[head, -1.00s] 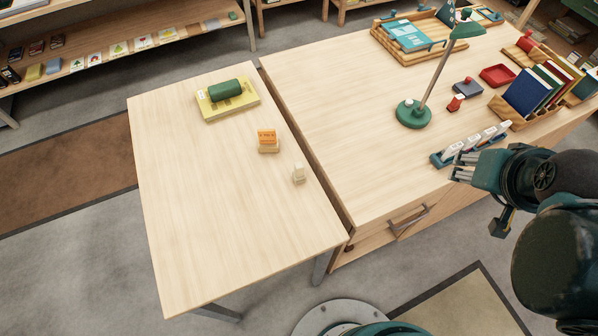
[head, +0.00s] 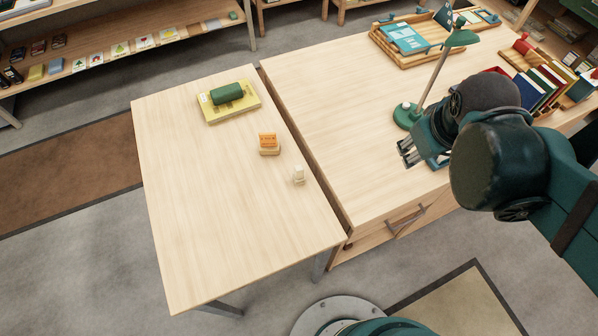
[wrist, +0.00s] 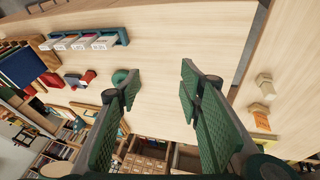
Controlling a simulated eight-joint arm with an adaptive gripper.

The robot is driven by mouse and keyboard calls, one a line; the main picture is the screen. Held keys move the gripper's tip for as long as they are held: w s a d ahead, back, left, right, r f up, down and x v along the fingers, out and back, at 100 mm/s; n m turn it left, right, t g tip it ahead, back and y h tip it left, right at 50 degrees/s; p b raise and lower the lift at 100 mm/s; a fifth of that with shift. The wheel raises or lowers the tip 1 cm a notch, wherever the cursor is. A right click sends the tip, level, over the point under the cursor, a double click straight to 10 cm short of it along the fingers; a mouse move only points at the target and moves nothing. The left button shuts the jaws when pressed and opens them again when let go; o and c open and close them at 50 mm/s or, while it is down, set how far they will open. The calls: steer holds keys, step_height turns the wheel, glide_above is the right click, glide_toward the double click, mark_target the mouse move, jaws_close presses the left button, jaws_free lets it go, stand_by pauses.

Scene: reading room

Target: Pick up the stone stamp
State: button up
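A small pale stone stamp (head: 298,176) stands upright near the right edge of the smaller table (head: 215,215). In the wrist view the stamp (wrist: 264,83) shows at the right, beyond my right-hand finger. My gripper (head: 404,153) is above the larger desk, well to the right of the stamp and apart from it. In the wrist view my gripper (wrist: 160,80) has its two fingers spread wide, with only desk top between them.
An orange block on a wooden base (head: 268,144) stands just behind the stamp. A green roll (head: 226,93) lies on a yellow book (head: 240,107) farther back. A narrow gap separates the table from the desk (head: 330,90). A green lamp (head: 440,70) stands behind my gripper.

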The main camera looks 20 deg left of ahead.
steer(key=a+f+n+g+p, duration=0.1)
steer(key=a+f+n+p, duration=0.1)
steer(key=a+n, duration=0.5)
steer(key=n+g+h+p, duration=0.1)
steer(key=n+h+p, duration=0.4)
steer(key=n, duration=0.5)
glide_above(299, 174)
steer(key=a, duration=0.3)
steer(key=shift+y, duration=0.7)
steer(key=f, duration=0.5)
steer(key=f+p, duration=0.1)
steer(key=f, duration=0.2)
steer(key=shift+d+f, duration=0.25)
steer(key=shift+f, duration=0.05)
steer(key=shift+s+a+f+n, duration=0.2)
steer(key=shift+s+n, duration=0.1)
steer(key=shift+b+x, duration=0.65)
steer(key=shift+x, duration=0.65)
steer(key=shift+b+x, duration=1.3)
steer(key=shift+x, duration=1.3)
